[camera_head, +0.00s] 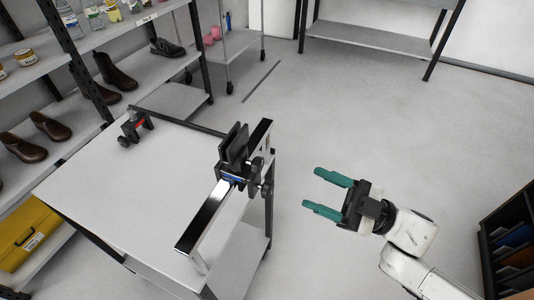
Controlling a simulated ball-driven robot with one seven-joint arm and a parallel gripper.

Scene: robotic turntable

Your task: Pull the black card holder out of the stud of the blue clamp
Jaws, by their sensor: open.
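The black card holder (234,143) stands upright on top of a clamp that sits on a metal rail (206,215) at the right edge of the white table. A small blue part of the clamp (232,180) shows just below the holder; the stud between them is hidden. My gripper (316,189), with two green fingers, is open and empty. It is to the right of the table and the holder, over open floor, pointing left and apart from everything.
A smaller clamp with a red part (134,124) stands at the table's far left corner. The white table (110,190) is otherwise mostly bare. Shelves with shoes (115,72) and bottles stand on the left. A dark rack (512,240) is at the lower right. The floor between is clear.

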